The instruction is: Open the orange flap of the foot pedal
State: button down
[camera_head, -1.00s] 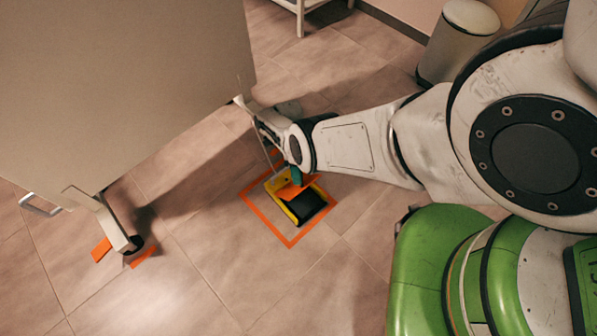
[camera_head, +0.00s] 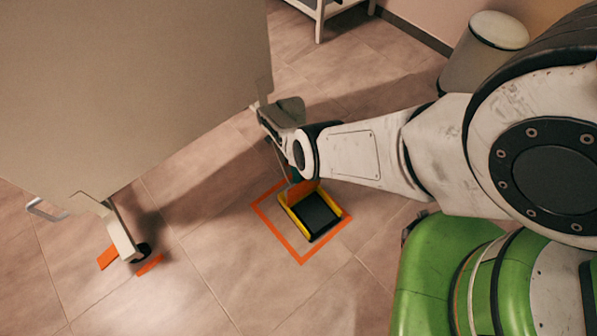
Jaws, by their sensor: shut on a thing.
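The foot pedal (camera_head: 315,215) is on the floor, yellow-sided with a black tread pad. Its orange flap (camera_head: 304,187) stands raised at the back end, and the black pad in front of it is uncovered. My gripper (camera_head: 293,179) is at the flap, shut on it. My arm's wrist partly hides the fingers, the flap's upper part and the pedal's back end.
An orange floor outline (camera_head: 285,241) surrounds the pedal. A large beige panel (camera_head: 120,90) on a castor leg (camera_head: 124,235) stands left. A bin (camera_head: 483,55) and a white stand (camera_head: 322,12) are behind. The floor in front is clear.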

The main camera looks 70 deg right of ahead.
jog(key=shift+d+f, duration=0.1)
jog(key=shift+f, duration=0.4)
jog(key=c, duration=0.8)
grip_release()
jog(key=shift+c, duration=0.2)
jog(key=shift+w+r, duration=0.15)
jog(key=shift+r, duration=0.05)
jog(key=shift+w+d+r, duration=0.1)
jog(key=shift+d+r, duration=0.1)
jog(key=p+v, duration=0.3)
jog(key=v, duration=0.7)
jog(key=shift+f, duration=0.1)
